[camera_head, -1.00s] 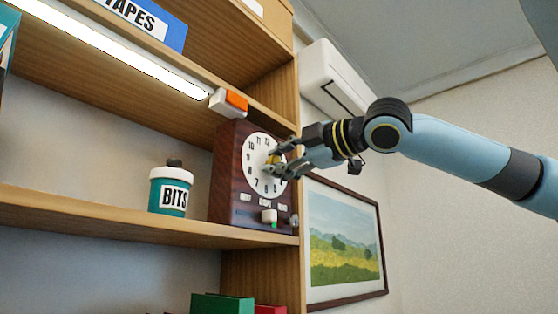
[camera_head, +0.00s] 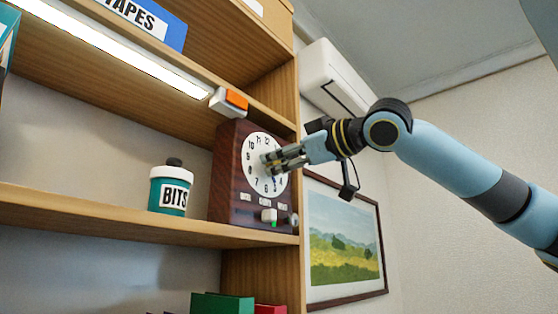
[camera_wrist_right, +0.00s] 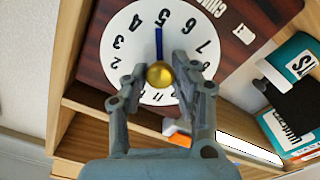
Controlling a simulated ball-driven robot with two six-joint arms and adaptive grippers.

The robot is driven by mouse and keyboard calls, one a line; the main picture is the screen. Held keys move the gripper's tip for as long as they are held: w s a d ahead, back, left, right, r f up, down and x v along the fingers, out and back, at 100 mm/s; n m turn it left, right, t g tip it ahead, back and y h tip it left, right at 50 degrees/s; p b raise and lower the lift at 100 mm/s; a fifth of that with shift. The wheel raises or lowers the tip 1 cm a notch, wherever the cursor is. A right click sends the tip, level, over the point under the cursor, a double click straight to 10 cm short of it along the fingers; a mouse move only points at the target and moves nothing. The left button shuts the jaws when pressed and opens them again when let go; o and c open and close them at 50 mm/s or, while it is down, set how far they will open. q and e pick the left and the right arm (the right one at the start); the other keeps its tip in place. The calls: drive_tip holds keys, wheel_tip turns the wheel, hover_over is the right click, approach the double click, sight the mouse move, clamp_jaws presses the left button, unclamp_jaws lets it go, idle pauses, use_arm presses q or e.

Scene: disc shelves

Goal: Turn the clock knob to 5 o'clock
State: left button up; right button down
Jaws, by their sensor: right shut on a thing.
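A dark reddish-brown wooden clock box (camera_head: 227,175) stands on the middle shelf. Its white dial (camera_head: 253,155) has black numerals. In the right wrist view the dial (camera_wrist_right: 126,66) appears turned nearly upside down. A round gold knob (camera_wrist_right: 160,74) sits at its centre, and a thin blue hand (camera_wrist_right: 158,42) reaches from it to the 5. My right gripper (camera_head: 268,160) is at the dial's centre. Its two fingers (camera_wrist_right: 160,72) are shut on the gold knob from both sides. My left gripper is not in view.
A white and teal BITS jar (camera_head: 170,190) stands left of the clock on the shelf (camera_head: 120,212). An orange and white block (camera_head: 229,103) is just above the clock. A framed picture (camera_head: 345,240) and a white wall unit (camera_head: 332,80) are to the right.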

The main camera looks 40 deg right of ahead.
drive_tip(key=shift+f+m, duration=0.2)
drive_tip(key=shift+m, duration=0.3)
drive_tip(key=c, duration=1.1)
unclamp_jaws()
drive_tip(key=shift+o, duration=0.4)
drive_tip(key=shift+r, duration=0.15)
